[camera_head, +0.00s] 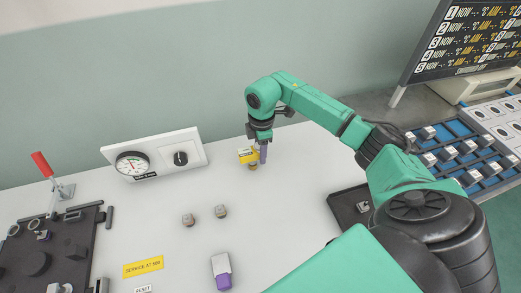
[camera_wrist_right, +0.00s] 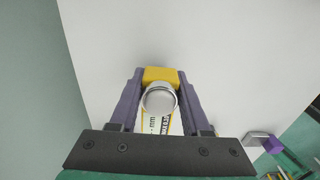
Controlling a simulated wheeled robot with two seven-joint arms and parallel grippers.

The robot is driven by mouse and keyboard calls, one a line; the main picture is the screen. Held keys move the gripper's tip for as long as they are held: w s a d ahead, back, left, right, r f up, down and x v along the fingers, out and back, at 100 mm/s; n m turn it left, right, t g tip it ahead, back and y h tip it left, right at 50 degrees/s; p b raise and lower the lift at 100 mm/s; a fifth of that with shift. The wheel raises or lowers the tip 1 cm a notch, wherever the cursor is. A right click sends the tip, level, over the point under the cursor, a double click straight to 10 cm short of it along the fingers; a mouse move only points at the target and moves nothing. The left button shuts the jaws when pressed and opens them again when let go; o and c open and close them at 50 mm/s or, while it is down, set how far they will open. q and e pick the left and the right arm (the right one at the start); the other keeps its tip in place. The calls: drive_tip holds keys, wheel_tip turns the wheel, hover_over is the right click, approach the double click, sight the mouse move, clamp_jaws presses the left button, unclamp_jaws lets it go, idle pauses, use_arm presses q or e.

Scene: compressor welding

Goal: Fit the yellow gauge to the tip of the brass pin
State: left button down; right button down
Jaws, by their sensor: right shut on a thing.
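My right gripper (camera_head: 257,153) points down over the middle of the white table and is shut on the yellow gauge (camera_head: 246,155). In the right wrist view the gauge (camera_wrist_right: 160,74) sits between the two purple fingers, with a round silver disc and a printed white label nearer the camera. A small brass-coloured piece (camera_head: 253,167), perhaps the brass pin, shows directly under the gauge. I cannot tell whether the two touch. The pin is hidden in the wrist view. My left gripper is not in view.
Two small grey blocks (camera_head: 188,220) (camera_head: 221,211) stand in front of the gripper. A grey and purple piece (camera_head: 221,270) lies nearer. A dial panel (camera_head: 154,155) stands at the back left, a dark fixture (camera_head: 40,262) at left. Blue trays (camera_head: 462,160) stand at right.

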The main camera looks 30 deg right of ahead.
drive_tip(key=shift+f, duration=0.35)
drive_tip(key=shift+c, duration=1.4)
unclamp_jaws()
wheel_tip(320, 180, up, 15)
drive_tip(key=b, duration=0.1)
drive_tip(key=shift+d+f, duration=0.15)
drive_tip(key=shift+f, duration=0.05)
drive_tip(key=shift+s, duration=0.1)
